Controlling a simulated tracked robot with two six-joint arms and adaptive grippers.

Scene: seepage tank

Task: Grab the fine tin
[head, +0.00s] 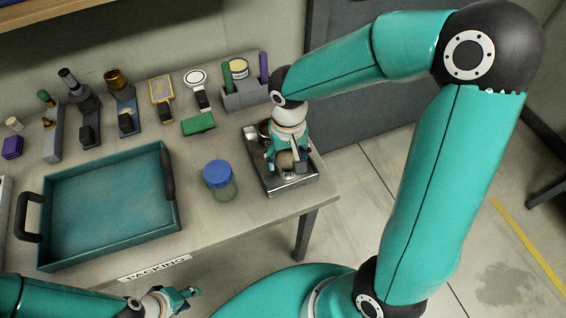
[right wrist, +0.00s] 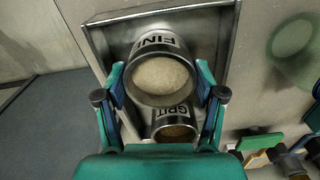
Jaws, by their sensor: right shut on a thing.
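The fine tin (right wrist: 155,42) is a metal tin marked "FIN", the rest of its label cut from sight, with pale contents. My right gripper (right wrist: 160,84) is shut on it, one finger on each side. In the head view the right gripper (head: 286,150) is over the metal tray, and the fine tin (head: 286,160) shows partly between its fingers. I cannot tell whether the tin touches the tray. The grit tin (right wrist: 174,116), with darker contents, stands close beside it in the tray. My left gripper (head: 184,294) is low in the head view, away from the tins; its jaw opening is unclear.
The metal tray (head: 292,188) lies near the table's right edge. A blue-lidded jar (head: 218,176) stands left of it, then a large teal tray (head: 108,252) with black handles. A green box (head: 198,124) and several tools line the back.

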